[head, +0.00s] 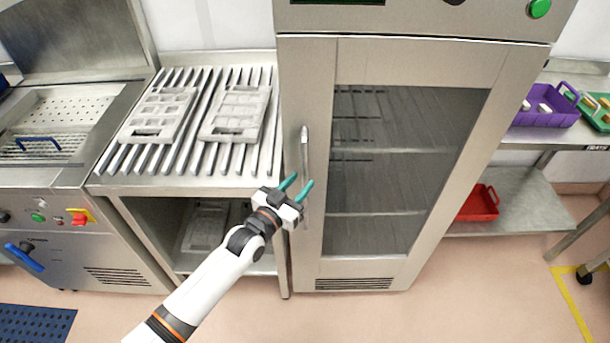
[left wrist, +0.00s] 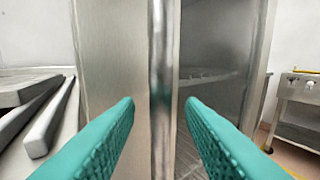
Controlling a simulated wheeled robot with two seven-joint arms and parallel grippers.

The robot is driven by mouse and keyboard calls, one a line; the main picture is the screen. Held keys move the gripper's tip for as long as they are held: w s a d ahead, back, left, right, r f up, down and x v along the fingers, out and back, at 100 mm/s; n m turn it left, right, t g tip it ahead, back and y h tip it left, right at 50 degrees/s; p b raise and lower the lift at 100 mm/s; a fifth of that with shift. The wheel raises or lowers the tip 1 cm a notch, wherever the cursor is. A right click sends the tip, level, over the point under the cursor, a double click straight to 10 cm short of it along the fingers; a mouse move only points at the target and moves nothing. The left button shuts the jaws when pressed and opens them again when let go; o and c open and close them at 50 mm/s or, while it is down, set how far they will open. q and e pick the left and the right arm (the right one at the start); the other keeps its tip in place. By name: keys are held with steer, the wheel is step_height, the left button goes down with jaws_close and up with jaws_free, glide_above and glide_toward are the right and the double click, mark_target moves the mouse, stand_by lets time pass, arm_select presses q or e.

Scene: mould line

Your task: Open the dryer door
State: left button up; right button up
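The dryer is a tall steel cabinet with a glass-panelled door (head: 412,268), and the door looks shut. A vertical bar handle (head: 305,145) runs along the door's left edge. My left gripper (head: 297,186) is at the lower part of the handle, with its teal fingers open. In the left wrist view the handle bar (left wrist: 162,80) stands upright between the two spread fingers (left wrist: 160,125), and I see a gap on both sides of it. My right gripper is in neither view.
A slatted steel rack (head: 182,160) with two grey moulds stands left of the dryer. On the right, a shelf holds a purple basket (head: 545,117), with a red bin (head: 478,204) below. The floor before the dryer is clear.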

arm_select(q)
steer(key=shift+x, duration=1.45)
jaws_close()
